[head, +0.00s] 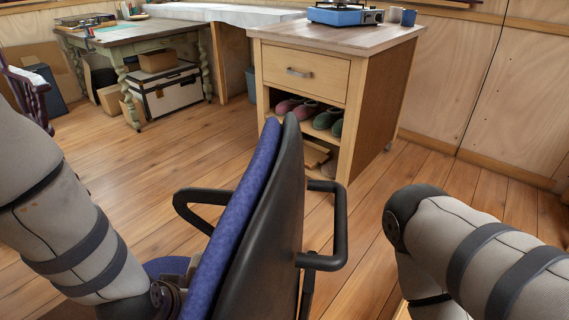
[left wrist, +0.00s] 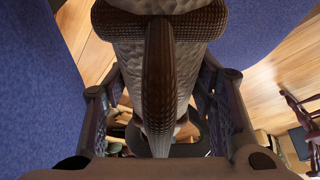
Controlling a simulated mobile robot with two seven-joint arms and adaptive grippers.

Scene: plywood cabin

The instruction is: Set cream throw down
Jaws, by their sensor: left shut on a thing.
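My left gripper (left wrist: 160,115) is shut on a bundled, textured greyish-tan thing with brown ribbed bands, which I take to be the cream throw (left wrist: 190,85). It looks dark in shadow. The throw fills the space between the two fingers. Blue chair fabric shows on both sides in the left wrist view. In the head view my left arm reaches down beside the blue office chair (head: 242,210), low by its seat (head: 165,267). I cannot make out the throw there. Whether it touches the seat cannot be told. My right gripper is out of view.
The chair's black armrests (head: 340,225) stick out on both sides of its back. A wooden cabinet (head: 304,75) with shoes on its shelf and a blue camp stove (head: 345,14) on top stands behind. A green table (head: 150,40) is at the back left. Plank floor (head: 120,160) is open between.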

